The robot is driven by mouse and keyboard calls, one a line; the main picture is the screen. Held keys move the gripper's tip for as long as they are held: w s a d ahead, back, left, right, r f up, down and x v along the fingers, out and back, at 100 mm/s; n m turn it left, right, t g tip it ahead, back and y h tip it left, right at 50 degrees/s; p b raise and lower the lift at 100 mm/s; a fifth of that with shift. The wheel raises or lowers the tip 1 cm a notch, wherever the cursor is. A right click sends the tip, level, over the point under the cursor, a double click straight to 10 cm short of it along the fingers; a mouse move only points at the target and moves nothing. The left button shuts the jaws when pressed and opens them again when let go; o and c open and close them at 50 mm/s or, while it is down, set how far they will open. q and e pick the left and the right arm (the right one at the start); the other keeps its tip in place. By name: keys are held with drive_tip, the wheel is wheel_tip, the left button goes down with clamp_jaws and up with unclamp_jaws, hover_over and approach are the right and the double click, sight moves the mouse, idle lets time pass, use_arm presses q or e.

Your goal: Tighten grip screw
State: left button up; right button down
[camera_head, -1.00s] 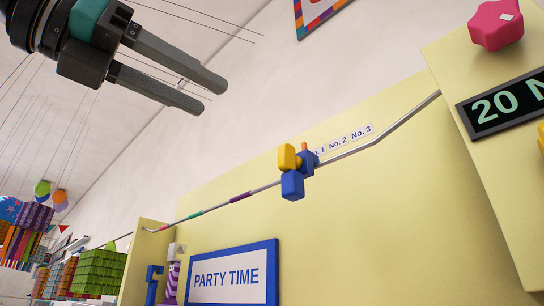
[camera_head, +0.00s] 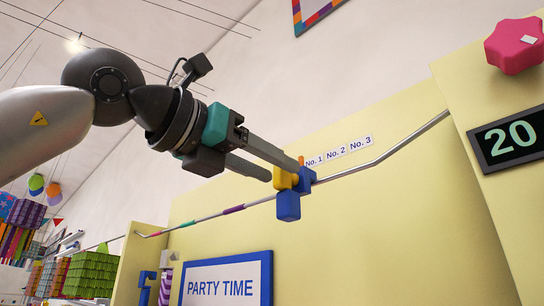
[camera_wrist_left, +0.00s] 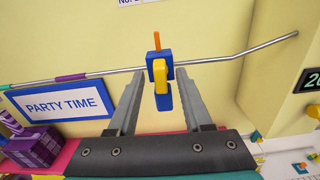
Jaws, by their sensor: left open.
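The yellow grip screw (camera_head: 284,179) sits on a blue clamp (camera_head: 289,207) on a thin metal rod (camera_head: 370,164) in front of the yellow panel. My left gripper (camera_head: 282,169) reaches in from the left, open, with its fingertips close to the screw. In the left wrist view the yellow screw (camera_wrist_left: 160,77) stands upright between the two spread fingers (camera_wrist_left: 160,88), with gaps on both sides. The blue clamp (camera_wrist_left: 164,101) and a small orange pin (camera_wrist_left: 157,41) show behind it. My right gripper is not in view.
Labels No. 1 to No. 3 (camera_head: 336,151) are on the panel (camera_head: 400,210) behind the rod. A PARTY TIME sign (camera_head: 220,289) is below. A pink star knob (camera_head: 515,44) and a dark display (camera_head: 512,139) are at right. Colourful boxes (camera_head: 88,273) stand at lower left.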

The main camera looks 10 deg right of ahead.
use_arm(q)
drive_tip(key=shift+w+d, duration=0.2)
drive_tip(key=shift+d, duration=0.05)
drive_tip(key=shift+c, duration=0.3)
clamp_jaws()
